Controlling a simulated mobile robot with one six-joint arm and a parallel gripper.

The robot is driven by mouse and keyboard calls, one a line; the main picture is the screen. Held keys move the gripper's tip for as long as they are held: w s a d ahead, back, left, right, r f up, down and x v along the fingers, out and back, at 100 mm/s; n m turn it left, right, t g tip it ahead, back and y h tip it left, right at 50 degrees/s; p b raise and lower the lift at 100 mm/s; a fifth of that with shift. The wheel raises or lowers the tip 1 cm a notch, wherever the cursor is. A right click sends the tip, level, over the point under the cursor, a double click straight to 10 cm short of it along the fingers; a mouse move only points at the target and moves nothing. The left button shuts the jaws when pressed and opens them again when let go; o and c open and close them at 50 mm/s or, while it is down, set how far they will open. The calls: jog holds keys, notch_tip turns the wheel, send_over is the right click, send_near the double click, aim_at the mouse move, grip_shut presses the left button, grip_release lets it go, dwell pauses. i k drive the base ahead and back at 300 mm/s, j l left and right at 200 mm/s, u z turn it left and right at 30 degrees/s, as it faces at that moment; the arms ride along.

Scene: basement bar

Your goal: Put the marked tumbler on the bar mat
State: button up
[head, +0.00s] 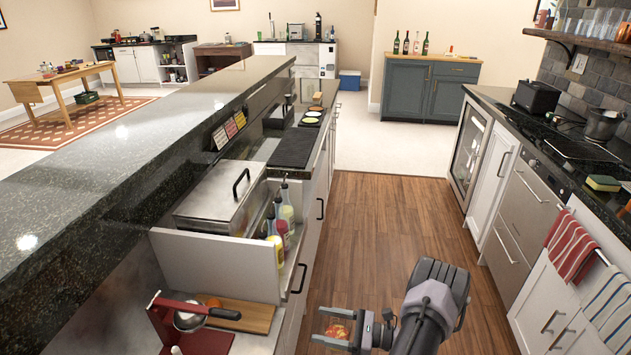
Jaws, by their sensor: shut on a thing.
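My gripper (322,326) is low over the wooden floor at the bottom of the head view, its fingers pointing left. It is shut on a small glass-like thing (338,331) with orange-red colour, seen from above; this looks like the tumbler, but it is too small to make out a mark. A flat black mat (294,148), likely the bar mat, lies on the lower bar counter at the left, beyond the steel bin. The mat looks bare. My gripper is well apart from it, nearer and to the right.
A steel lidded bin (213,195) and a rack of bottles (282,215) stand before the mat. A tray with coloured rounds (311,118) lies beyond it. The raised bar top (100,180) flanks it on the left. The wooden aisle (375,230) is clear.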

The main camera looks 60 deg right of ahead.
aim_at(296, 144)
jog(key=l+z, duration=0.2)
jog(key=l, duration=0.2)
jog(key=i+l+z, duration=0.15)
jog(key=l, duration=0.25)
jog(key=i+l+z, duration=0.2)
jog(key=l, duration=0.2)
jog(key=i+l+z, duration=0.15)
jog(key=l, duration=0.25)
jog(key=i+l+z, duration=0.2)
jog(key=l, duration=0.15)
jog(key=i+l+z, duration=0.2)
jog(key=l, duration=0.15)
jog(key=k, duration=0.1)
